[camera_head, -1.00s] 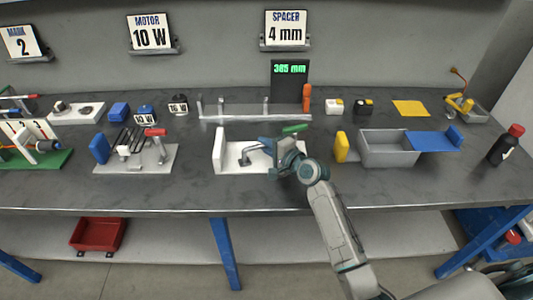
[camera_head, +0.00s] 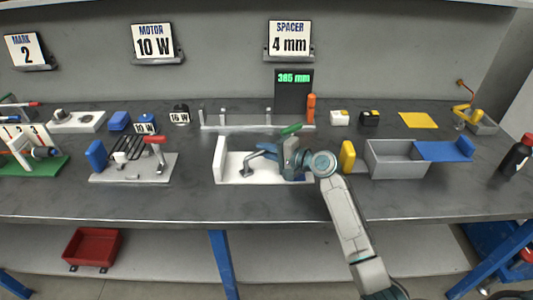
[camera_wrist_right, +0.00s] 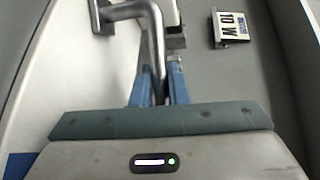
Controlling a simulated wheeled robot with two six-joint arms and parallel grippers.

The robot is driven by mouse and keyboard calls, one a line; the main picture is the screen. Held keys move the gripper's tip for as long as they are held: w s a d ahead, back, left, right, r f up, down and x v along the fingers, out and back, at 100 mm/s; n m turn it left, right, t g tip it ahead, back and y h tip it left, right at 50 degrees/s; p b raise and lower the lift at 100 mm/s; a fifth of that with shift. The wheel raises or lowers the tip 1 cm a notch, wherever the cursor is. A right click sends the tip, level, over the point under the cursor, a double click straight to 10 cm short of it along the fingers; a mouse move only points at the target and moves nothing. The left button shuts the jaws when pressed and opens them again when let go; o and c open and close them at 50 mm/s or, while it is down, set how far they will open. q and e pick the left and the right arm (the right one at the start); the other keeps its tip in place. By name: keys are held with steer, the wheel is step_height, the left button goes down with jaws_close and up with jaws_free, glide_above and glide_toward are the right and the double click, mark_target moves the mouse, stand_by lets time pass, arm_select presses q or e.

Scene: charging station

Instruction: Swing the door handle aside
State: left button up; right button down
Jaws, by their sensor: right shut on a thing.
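The door handle is a bent grey metal lever (camera_head: 247,167) on a white fixture (camera_head: 221,160) in the middle of the bench. In the right wrist view, the handle (camera_wrist_right: 156,45) runs down between my fingers. My right gripper (camera_head: 265,150) reaches in from the right with its blue-grey fingers pointing left. It also shows in the wrist view (camera_wrist_right: 158,85), with its two blue fingers shut on the handle's bar. The gripper and wrist hide part of the handle and of the fixture's right side. My left gripper is not in view.
A green lever (camera_head: 290,129) stands just behind my gripper. A yellow block (camera_head: 347,156) and a grey bin (camera_head: 397,161) are close to the right. A rail stand (camera_head: 250,127) is behind. A red-handled clamp fixture (camera_head: 165,172) is left. The bench front is clear.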

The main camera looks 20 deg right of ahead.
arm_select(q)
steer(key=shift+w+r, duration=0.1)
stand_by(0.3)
arm_select(e)
steer(key=c, duration=1.4)
jaws_free()
